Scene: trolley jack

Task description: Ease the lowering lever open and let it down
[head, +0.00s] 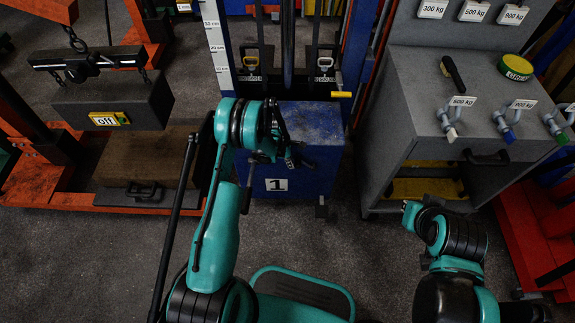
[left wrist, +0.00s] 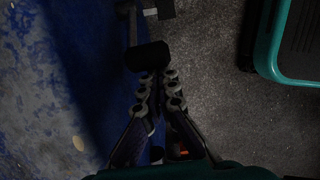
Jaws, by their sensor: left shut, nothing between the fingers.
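A blue jack unit (head: 312,135) with a white "1" label stands at the middle of the head view. A small black-ended lever (head: 321,209) sticks out low at its front right; I cannot tell for certain that it is the lowering lever. In the left wrist view a black pad (left wrist: 148,56) on a thin rod lies right at my fingertips; contact is unclear. My left gripper (head: 291,160) is in front of the blue unit, and the left wrist view shows its fingers (left wrist: 160,84) together and empty.
A long black bar (head: 180,220) leans left of my left arm. A grey cabinet (head: 440,105) with weight-tagged shackles stands at the right. A dark hanging weight (head: 113,101) with an "off" tag is at the left. Grey floor (head: 370,245) is clear between the unit and my right arm.

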